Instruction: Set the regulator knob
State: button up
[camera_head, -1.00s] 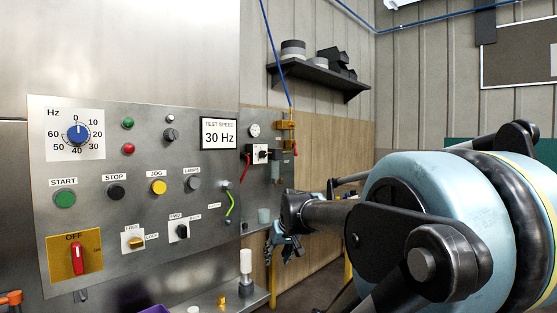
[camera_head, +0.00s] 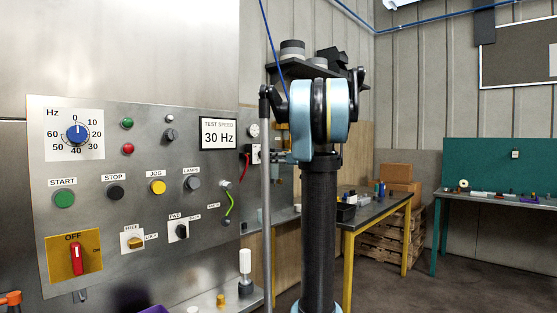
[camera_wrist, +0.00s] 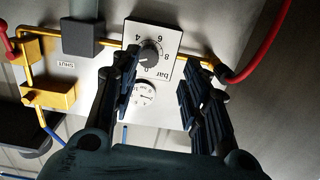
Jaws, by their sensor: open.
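The regulator knob (camera_wrist: 150,55) is dark and round, on a white dial plate (camera_wrist: 168,37) marked "bar", upside down in the wrist view. Numbers including 4, 6 and 8 show around it; its setting is too small to read surely. My gripper (camera_wrist: 161,78) is open and empty. Its left finger overlaps the plate's lower left beside the knob, and its right finger is farther right, past the plate. I cannot tell whether either finger touches the knob. In the head view, only part of the regulator plate (camera_head: 252,154) shows; my arm hides the rest.
A round gauge (camera_wrist: 146,95) sits between the fingers. Yellow pipes and a yellow valve block (camera_wrist: 50,94) are at left, a red hose (camera_wrist: 268,45) at right. The control panel (camera_head: 100,205) has several knobs and buttons; its sign (camera_head: 218,134) reads "TEST SPEED 30 Hz".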

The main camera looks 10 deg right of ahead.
aim_at(264, 155)
jog(key=shift+t, duration=0.3)
jog(key=x, duration=0.6)
jog(key=d+r+x, duration=0.1)
jog(key=x, duration=0.2)
jog(key=shift+w, duration=0.5)
jog(key=shift+s+d, duration=0.1)
jog(key=c, duration=0.6)
